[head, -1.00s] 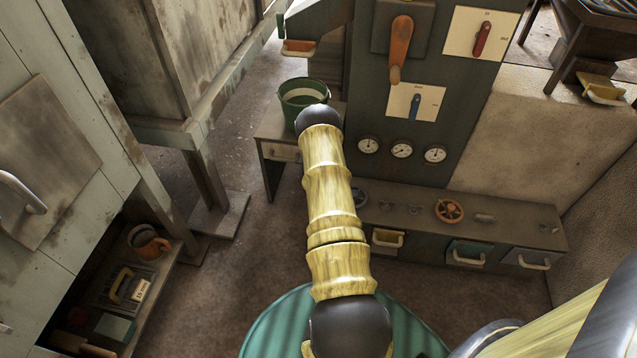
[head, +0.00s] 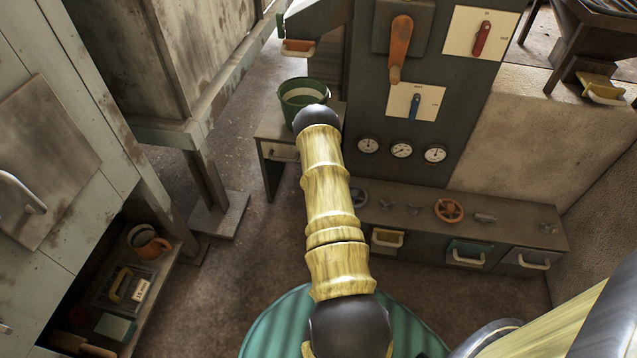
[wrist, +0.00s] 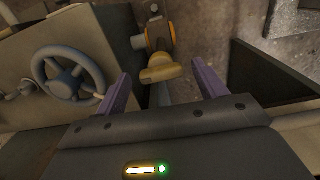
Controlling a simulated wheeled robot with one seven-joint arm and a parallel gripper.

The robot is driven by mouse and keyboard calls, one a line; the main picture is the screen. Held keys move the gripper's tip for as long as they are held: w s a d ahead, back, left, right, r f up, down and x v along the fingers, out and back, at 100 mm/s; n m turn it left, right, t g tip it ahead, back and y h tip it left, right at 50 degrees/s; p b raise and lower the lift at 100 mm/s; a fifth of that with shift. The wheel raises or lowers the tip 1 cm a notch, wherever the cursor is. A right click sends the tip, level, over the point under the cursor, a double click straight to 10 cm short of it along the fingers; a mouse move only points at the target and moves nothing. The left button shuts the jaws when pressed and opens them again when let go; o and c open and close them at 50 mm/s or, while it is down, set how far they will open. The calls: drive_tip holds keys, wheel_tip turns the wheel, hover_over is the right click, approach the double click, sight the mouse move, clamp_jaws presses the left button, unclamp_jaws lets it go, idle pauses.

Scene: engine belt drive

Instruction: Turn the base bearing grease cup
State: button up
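A brass-yellow knob with a rounded, wing-like head (wrist: 160,72) shows in the wrist view and looks like the grease cup. It sits on a stem in front of a dark fitting with an orange part. My gripper (wrist: 164,88) is open, its two purple fingers standing apart on the left and right of the knob. I see clear gaps between knob and fingers, and nothing is held. In the head view my own arm hides the gripper, and I cannot pick out this knob there.
A grey handwheel (wrist: 68,76) on a box stands left of my gripper in the wrist view. The head view shows a low bench with an orange handwheel (head: 449,210), a green bucket (head: 303,97), a panel with gauges (head: 402,150), and open floor left of my arm.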

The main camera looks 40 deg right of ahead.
drive_tip(key=shift+r, duration=0.1)
wheel_tip(320, 180, up, 17)
drive_tip(key=p, duration=0.5)
drive_tip(key=shift+r, duration=0.1)
idle(0.5)
